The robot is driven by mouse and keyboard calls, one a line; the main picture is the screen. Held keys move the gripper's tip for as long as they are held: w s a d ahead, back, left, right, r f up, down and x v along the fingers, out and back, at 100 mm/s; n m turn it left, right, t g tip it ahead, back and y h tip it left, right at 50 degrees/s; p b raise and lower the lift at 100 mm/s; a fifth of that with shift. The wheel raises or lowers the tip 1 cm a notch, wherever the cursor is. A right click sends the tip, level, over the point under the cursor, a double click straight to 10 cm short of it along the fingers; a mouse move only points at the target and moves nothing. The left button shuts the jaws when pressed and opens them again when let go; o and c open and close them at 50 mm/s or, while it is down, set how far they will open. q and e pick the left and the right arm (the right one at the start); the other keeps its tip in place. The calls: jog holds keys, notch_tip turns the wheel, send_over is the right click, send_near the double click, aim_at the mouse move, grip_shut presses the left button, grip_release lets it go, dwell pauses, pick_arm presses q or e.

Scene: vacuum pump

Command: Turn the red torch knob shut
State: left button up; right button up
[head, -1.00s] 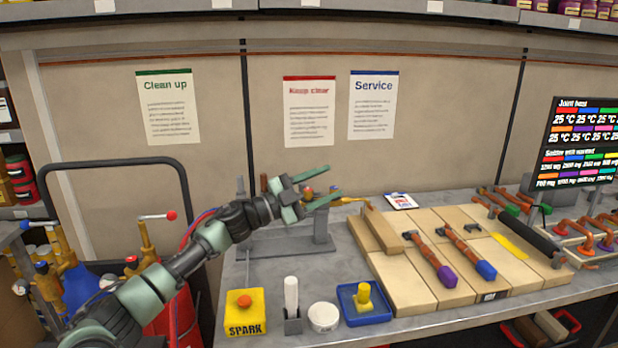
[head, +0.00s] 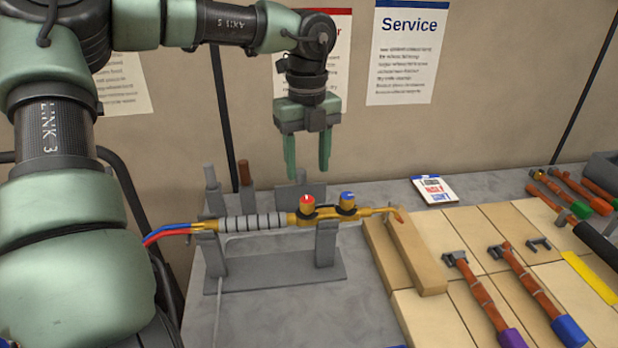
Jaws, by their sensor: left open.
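The red torch knob (head: 306,200) is a small brass knob with a red top carrying a white mark. It sits on the brass torch (head: 274,219), left of a similar knob with a blue top (head: 347,198). The torch lies level across a grey stand (head: 285,274), its tip pointing right. My left gripper (head: 308,172) is open and points down, with two green fingers apart and nothing between them. In the picture its fingertips are just above the red knob; the exact depth gap is hard to tell. My right gripper is not in view.
Red and blue hoses (head: 166,232) leave the torch at the left. A small card (head: 434,190) lies behind. The wall closes off the back.

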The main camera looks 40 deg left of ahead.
aim_at(307, 199)
pick_arm(q)
jog(key=shift+s+f, duration=0.1)
jog(key=shift+f, duration=0.35)
notch_tip(307, 199, down, 6)
jog(key=shift+s+d+r+p, duration=0.1)
jog(key=shift+s+p, duration=0.05)
jog(key=shift+p, duration=0.85)
jog(key=shift+f, duration=0.4)
grip_shut()
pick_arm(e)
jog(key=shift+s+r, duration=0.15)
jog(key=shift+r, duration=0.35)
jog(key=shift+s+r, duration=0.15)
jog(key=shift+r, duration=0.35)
